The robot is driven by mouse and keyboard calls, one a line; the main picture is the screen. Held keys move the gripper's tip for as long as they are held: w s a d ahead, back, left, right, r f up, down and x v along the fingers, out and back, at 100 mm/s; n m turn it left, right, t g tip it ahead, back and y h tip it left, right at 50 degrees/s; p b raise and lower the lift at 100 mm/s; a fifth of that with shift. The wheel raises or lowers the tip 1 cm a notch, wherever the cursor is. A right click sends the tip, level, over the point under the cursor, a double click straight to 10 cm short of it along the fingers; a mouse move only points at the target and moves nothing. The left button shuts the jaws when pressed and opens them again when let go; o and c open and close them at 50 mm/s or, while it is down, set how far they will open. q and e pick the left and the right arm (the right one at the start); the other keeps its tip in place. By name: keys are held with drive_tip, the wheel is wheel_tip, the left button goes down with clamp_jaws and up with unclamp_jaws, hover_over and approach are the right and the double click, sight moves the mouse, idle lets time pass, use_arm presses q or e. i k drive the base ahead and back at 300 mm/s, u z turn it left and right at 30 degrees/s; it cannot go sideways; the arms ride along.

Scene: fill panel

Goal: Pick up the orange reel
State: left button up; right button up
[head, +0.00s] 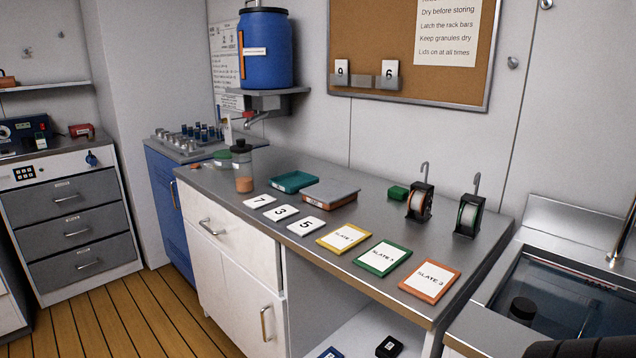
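The orange reel (417,202) sits upright in a black holder with a grey hook on top, at the back right of the grey worktop (375,208). It looks pale orange at the rim. A second reel (468,215), whitish with some green, stands in a similar black holder to its right, apart from it. Neither of my grippers shows in the head view, so I cannot see their state.
Slate cards, yellow (343,238), green (383,258) and orange (431,281), lie in front. A sink (562,297) is at right. A dark rounded shape fills the bottom right corner.

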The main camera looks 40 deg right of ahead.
sight(419, 204)
drive_tip(key=i, duration=2.2)
drive_tip(key=z, duration=4.3)
